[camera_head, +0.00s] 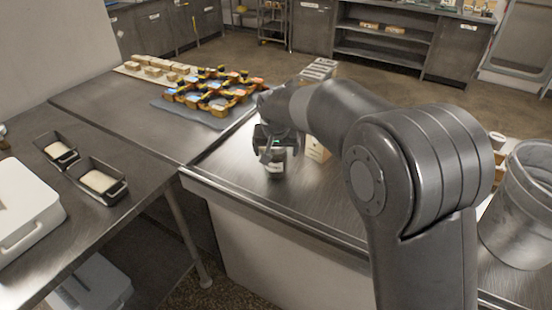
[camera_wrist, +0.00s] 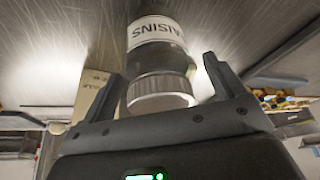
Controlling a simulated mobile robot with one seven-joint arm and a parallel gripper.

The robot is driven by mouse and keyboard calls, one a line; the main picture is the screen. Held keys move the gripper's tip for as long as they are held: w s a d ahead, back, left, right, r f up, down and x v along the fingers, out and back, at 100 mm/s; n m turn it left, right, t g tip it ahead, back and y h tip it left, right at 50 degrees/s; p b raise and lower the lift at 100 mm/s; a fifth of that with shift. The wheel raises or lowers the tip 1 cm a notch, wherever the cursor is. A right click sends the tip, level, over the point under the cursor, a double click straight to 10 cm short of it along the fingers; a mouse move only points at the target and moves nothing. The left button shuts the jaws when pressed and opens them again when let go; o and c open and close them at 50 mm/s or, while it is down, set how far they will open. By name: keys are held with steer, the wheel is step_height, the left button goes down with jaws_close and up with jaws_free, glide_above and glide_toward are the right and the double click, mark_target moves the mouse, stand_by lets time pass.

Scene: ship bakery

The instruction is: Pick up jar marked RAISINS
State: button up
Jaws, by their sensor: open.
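The RAISINS jar (camera_wrist: 155,55) shows in the wrist view between the two open fingers of my gripper (camera_wrist: 164,76). It appears upside down there, with part of its white label legible and its ridged grey lid towards the gripper body. A gap shows beside the jar on each side, wider on the right. In the head view the jar (camera_head: 276,168) stands upright on the metal counter, and my gripper (camera_head: 271,150) is over its top from above. The gripper hides the upper part of the jar there.
A cardboard-coloured box (camera_head: 317,151) stands just right of the jar, also seen in the wrist view (camera_wrist: 90,92). A grey tray (camera_head: 168,106) of colourful pieces lies behind left. A metal bucket (camera_head: 522,205) stands far right. The counter's front edge is close.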

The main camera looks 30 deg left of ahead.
steer(key=shift+w+a+f, duration=0.1)
steer(key=shift+w+f, duration=0.1)
steer(key=shift+f, duration=0.35)
steer(key=shift+c, duration=0.3)
steer(key=c, duration=1.3)
steer(key=shift+r, duration=0.1)
